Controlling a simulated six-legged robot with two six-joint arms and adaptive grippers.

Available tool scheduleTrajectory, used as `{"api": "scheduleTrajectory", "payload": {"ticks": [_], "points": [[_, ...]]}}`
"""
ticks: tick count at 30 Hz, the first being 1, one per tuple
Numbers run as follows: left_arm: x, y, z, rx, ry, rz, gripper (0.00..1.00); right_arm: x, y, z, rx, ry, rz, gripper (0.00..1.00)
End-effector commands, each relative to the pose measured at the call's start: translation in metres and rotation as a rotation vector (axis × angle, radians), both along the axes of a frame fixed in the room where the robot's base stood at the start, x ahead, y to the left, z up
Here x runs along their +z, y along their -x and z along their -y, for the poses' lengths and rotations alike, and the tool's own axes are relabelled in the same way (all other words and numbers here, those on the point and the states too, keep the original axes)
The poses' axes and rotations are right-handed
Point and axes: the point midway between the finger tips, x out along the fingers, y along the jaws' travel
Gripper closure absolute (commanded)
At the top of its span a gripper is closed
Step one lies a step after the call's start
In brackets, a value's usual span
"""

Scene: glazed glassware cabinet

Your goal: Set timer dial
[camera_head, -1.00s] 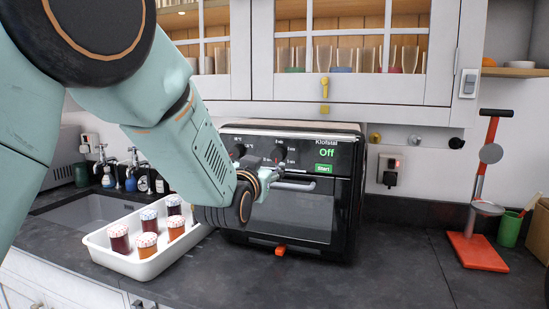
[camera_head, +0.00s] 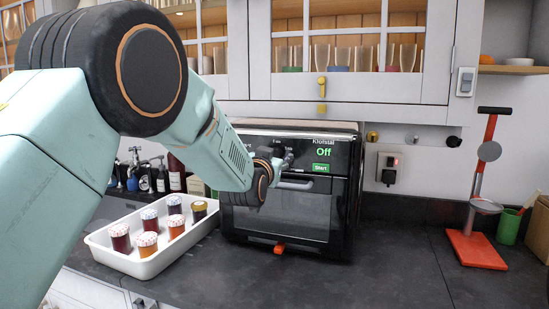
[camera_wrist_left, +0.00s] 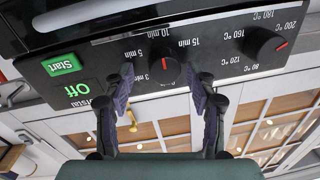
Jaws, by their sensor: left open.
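The black oven (camera_head: 289,215) stands on the counter, its green display (camera_head: 324,153) reading "Off". In the left wrist view, which is upside down, the timer dial (camera_wrist_left: 164,70) is a black knob with a red mark, ringed by minute labels. My left gripper (camera_wrist_left: 161,76) is open, its two dark fingers on either side of the timer dial in that view. I cannot tell whether they touch it. In the head view the left gripper (camera_head: 284,158) is at the oven's upper front, and the wrist and gripper hide the dials. My right gripper is not in view.
The temperature dial (camera_wrist_left: 266,46) is beside the timer dial. The oven handle (camera_head: 296,185) runs just below the gripper. A white tray (camera_head: 110,262) of jars stands left of the oven. A red-based stand (camera_head: 476,250) is at the right, with clear counter between.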

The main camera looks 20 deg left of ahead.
Motion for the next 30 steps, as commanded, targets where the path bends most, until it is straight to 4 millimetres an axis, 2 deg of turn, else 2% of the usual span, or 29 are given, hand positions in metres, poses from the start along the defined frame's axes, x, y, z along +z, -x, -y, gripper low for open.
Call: {"api": "scheduleTrajectory", "payload": {"ticks": [5, 24, 30], "points": [[-0.0007, -0.0008, -0.0007, 0.001, 0.001, -0.001, 0.43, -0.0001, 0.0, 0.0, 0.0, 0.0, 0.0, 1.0], [-0.0008, -0.0004, -0.0003, 0.0, 0.0, -0.001, 0.98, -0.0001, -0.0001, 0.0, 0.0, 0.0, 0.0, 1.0], [-0.0008, -0.0004, -0.0001, 0.0, 0.001, -0.001, 0.98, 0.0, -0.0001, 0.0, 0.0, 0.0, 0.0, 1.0]]}}
